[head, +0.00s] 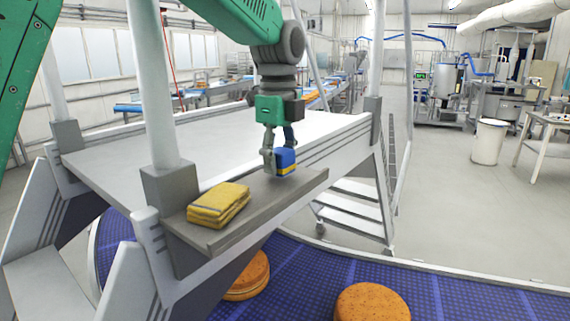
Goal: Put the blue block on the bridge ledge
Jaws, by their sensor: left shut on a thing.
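A small blue block (286,157) with a yellow lower band is at the far part of the grey bridge ledge (262,205). My left gripper (279,160) points down from above and is shut on the block, with one finger on its left side and the other partly behind it. The block's underside is very close to the ledge top; I cannot tell whether it touches. My right gripper is not in view.
A stack of yellow cloths or sponges (219,204) lies on the near end of the ledge. White posts (152,85) rise from the bridge. Below runs a blue conveyor (300,282) carrying round orange-brown cakes (372,303). The ledge between stack and block is clear.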

